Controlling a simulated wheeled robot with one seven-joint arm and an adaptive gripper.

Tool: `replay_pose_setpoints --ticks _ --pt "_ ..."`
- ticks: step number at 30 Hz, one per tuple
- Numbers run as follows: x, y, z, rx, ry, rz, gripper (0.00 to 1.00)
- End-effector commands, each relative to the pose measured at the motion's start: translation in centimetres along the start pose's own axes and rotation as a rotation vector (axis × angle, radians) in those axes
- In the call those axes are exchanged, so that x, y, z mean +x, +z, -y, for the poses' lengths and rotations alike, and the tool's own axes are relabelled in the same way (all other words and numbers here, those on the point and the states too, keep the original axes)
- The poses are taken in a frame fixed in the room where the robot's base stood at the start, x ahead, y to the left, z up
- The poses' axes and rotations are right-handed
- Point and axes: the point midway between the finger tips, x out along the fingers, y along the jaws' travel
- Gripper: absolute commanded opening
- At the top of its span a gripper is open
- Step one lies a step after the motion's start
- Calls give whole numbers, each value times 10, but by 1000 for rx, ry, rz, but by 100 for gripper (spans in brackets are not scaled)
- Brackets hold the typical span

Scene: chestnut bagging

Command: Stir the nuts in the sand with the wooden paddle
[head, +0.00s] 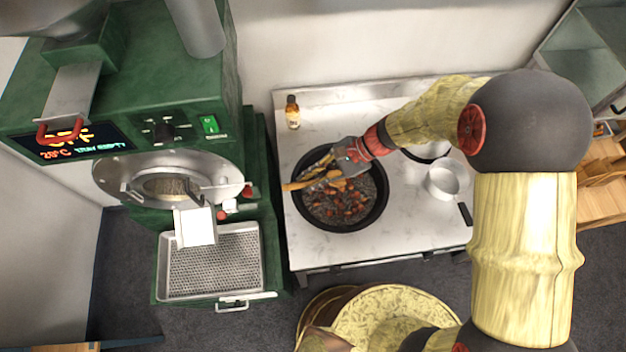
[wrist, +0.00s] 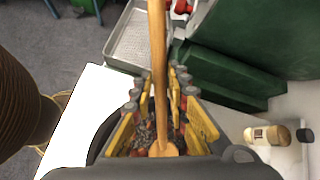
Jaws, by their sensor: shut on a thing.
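The wide black pan (head: 301,207) of dark sand and reddish-brown nuts (head: 335,205) stands on the white marble-topped counter. My gripper (head: 330,176) is over the pan's upper part, shut on the wooden paddle (head: 296,186). The paddle's handle end sticks out left past the pan rim. In the wrist view the paddle (wrist: 158,60) runs up and down between the yellow finger pads of my gripper (wrist: 164,105). Sand and nuts show below, between the fingers. The gripper hides part of the pan, and I cannot tell how deep the paddle sits.
A white saucepan (head: 443,180) with a dark handle is at right. A green roasting machine (head: 180,110) with a perforated metal tray (head: 262,262) stands left. Bare counter lies before the pan.

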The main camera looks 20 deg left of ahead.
Motion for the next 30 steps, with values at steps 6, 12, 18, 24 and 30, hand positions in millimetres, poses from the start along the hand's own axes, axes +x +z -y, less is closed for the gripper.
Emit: replay_pose_setpoints --ticks 6,12,18,24,30 --pt "14 -14 -5 1 2 -1 0" --pt "29 -30 -10 0 2 -2 0" --pt "43 -45 -15 -1 2 -2 0" --pt "58 -60 -20 0 2 -1 0" --pt "72 -74 -25 -1 2 -1 0"
